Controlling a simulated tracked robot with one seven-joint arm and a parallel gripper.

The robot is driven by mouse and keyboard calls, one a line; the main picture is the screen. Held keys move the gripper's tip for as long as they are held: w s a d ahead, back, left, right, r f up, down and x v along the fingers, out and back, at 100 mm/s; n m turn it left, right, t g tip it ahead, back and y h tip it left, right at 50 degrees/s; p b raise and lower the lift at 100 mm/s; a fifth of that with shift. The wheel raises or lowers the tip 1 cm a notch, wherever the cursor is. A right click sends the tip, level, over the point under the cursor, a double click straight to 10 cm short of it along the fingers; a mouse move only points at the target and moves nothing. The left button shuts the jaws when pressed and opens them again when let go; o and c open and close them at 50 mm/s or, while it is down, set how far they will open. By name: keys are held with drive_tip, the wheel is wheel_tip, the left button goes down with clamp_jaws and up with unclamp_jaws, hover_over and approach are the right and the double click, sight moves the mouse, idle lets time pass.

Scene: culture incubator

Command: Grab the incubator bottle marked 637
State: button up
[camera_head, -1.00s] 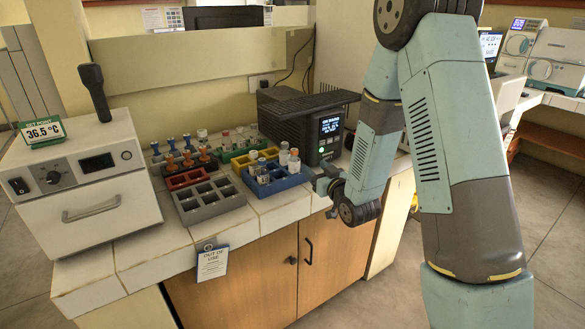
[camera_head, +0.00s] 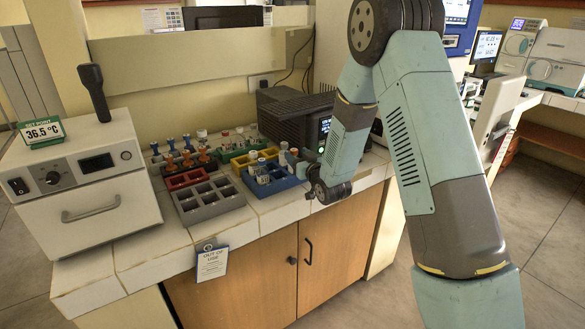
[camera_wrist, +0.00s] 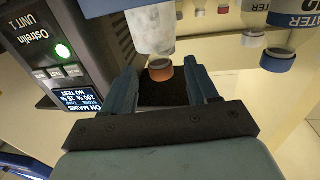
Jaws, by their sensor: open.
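My gripper (camera_head: 304,178) is open at the right end of the blue rack (camera_head: 283,184) in the head view. Small bottles (camera_head: 262,174) stand in this rack, some partly hidden by others. In the wrist view, which looks upside down, a whitish bottle (camera_wrist: 151,30) with an orange-brown cap (camera_wrist: 160,70) shows just beyond and between the two fingers of my gripper (camera_wrist: 163,80). I cannot see the fingers touching it. No marking 637 is legible on any bottle, so I cannot tell which one bears it.
A dark device (camera_head: 285,118) with a lit display stands behind the blue rack; it is close at left in the wrist view (camera_wrist: 40,45). The white incubator (camera_head: 90,175) is farther left.

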sight(296, 154)
drive_tip(key=shift+x, duration=1.5)
clamp_jaws()
